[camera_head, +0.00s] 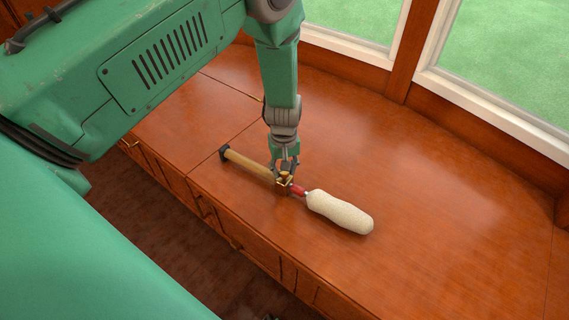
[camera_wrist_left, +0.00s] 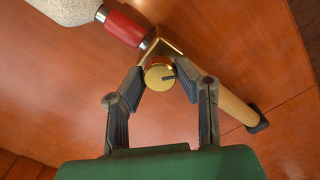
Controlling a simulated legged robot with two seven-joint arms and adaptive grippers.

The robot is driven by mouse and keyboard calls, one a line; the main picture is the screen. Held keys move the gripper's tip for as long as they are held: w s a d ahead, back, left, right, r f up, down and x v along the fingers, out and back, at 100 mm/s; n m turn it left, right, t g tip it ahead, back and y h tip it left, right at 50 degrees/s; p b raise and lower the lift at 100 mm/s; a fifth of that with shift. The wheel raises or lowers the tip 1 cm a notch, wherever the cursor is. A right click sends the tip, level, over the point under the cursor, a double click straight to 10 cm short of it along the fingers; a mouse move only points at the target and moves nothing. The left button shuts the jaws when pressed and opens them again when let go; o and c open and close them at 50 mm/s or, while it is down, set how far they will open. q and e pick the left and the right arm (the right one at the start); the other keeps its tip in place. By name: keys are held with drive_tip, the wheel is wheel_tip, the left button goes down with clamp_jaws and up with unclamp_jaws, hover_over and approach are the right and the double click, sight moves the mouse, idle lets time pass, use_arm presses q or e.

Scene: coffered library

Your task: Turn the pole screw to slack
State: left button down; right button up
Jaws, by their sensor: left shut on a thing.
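A paint roller on a pole lies on the wooden counter top. Its cream roller sleeve (camera_head: 341,212) is at the right, with a red grip (camera_head: 299,190) beside it, and the tan pole (camera_head: 248,164) runs up-left to a black end cap (camera_head: 225,152). A round brass screw knob with a dark slot (camera_wrist_left: 159,77) sits at the joint in the left wrist view. My left gripper (camera_head: 285,176) points down over this joint, and it is shut on the knob, with one finger on each side in the left wrist view (camera_wrist_left: 162,80). My right gripper is not in view.
The wooden counter top (camera_head: 430,170) is clear on the right and behind the roller. Its front edge, with drawers (camera_head: 235,240) below, runs close in front of the pole. Window frames (camera_head: 480,100) stand at the back.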

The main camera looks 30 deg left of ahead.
use_arm(q)
drive_tip(key=n+p, duration=0.1)
drive_tip(key=n, duration=0.3)
drive_tip(key=shift+n+p, duration=0.3)
drive_tip(key=shift+p, duration=0.1)
drive_tip(key=n+p, duration=0.1)
drive_tip(key=n, duration=0.4)
drive_tip(key=shift+d+n, duration=0.1)
drive_tip(key=shift+n, duration=0.2)
drive_tip(key=n, duration=0.5)
drive_tip(key=shift+p, duration=0.3)
drive_tip(key=n, duration=0.5)
drive_tip(key=shift+n, duration=0.4)
drive_tip(key=c, duration=1.2)
unclamp_jaws()
